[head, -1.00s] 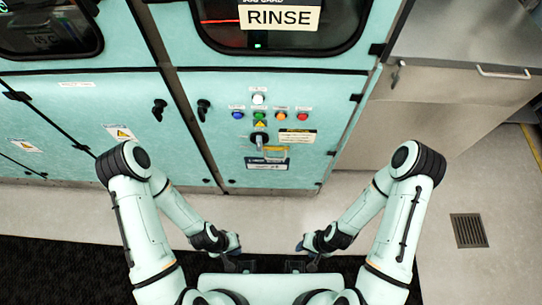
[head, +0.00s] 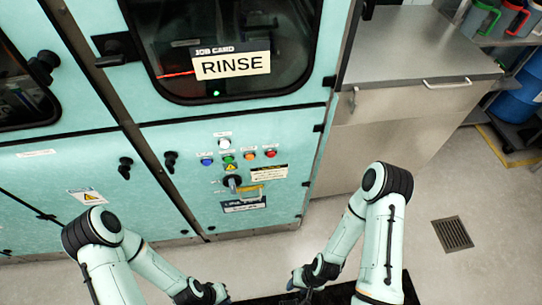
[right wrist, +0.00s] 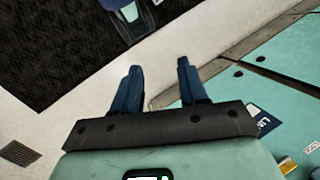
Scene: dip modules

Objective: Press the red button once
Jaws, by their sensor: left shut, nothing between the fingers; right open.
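The red button (head: 270,153) is the rightmost in a row of small coloured buttons on the pale green machine panel in the head view. Blue (head: 206,161), green (head: 227,159) and orange (head: 250,157) buttons sit to its left, and a white one (head: 224,143) is above. My left gripper (head: 218,294) is low in the head view, shut and empty, well apart from the panel. My right gripper (head: 287,288) is also low and apart from the panel. In the right wrist view its two blue fingers (right wrist: 158,75) are spread with nothing between them.
Below the buttons are a black rotary switch (head: 232,182) and a yellow handle (head: 250,190). A window with a RINSE card (head: 232,65) is above. A steel cabinet (head: 400,120) stands to the right. Bare floor with a drain (head: 452,234) lies at the lower right.

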